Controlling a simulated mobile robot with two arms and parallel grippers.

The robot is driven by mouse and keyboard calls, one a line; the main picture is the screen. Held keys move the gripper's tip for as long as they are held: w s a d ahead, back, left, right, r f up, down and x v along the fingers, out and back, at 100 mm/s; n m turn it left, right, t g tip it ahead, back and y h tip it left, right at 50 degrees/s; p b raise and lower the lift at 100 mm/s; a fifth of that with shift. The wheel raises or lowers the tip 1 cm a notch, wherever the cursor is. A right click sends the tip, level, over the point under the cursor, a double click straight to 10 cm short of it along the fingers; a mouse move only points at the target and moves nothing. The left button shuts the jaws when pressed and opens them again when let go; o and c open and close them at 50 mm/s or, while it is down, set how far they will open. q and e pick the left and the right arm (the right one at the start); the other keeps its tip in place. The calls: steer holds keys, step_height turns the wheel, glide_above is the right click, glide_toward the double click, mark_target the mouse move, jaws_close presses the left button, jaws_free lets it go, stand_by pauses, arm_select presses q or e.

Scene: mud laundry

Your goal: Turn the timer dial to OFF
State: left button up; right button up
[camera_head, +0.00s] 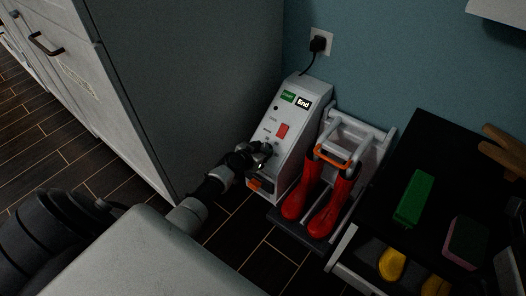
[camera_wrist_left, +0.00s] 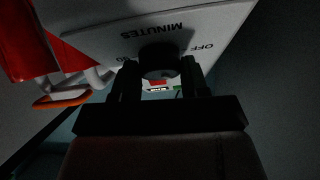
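The white machine (camera_head: 288,112) stands by the wall, with a sloped front panel, a red switch (camera_head: 282,131) and a display reading "End" (camera_head: 303,103). My left gripper (camera_head: 264,150) is at the lower part of this panel, over the timer dial. In the left wrist view the dark dial (camera_wrist_left: 159,66) sits between the two fingers of my left gripper (camera_wrist_left: 160,82), with no clear gap at its sides. "MINUTES" and "OFF" show upside down on the panel (camera_wrist_left: 215,22) around it. The dial's pointer cannot be made out. My right gripper is not in view.
Red boots (camera_head: 327,205) stand on a rack with an orange handle (camera_head: 333,158), close right of the machine. A tall grey cabinet (camera_head: 190,85) is close on the left. A black-topped unit (camera_head: 440,150) with a green block (camera_head: 414,198) stands at right.

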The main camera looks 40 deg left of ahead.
arm_select(q)
steer(key=shift+a, duration=0.1)
steer(key=shift+c, duration=0.8)
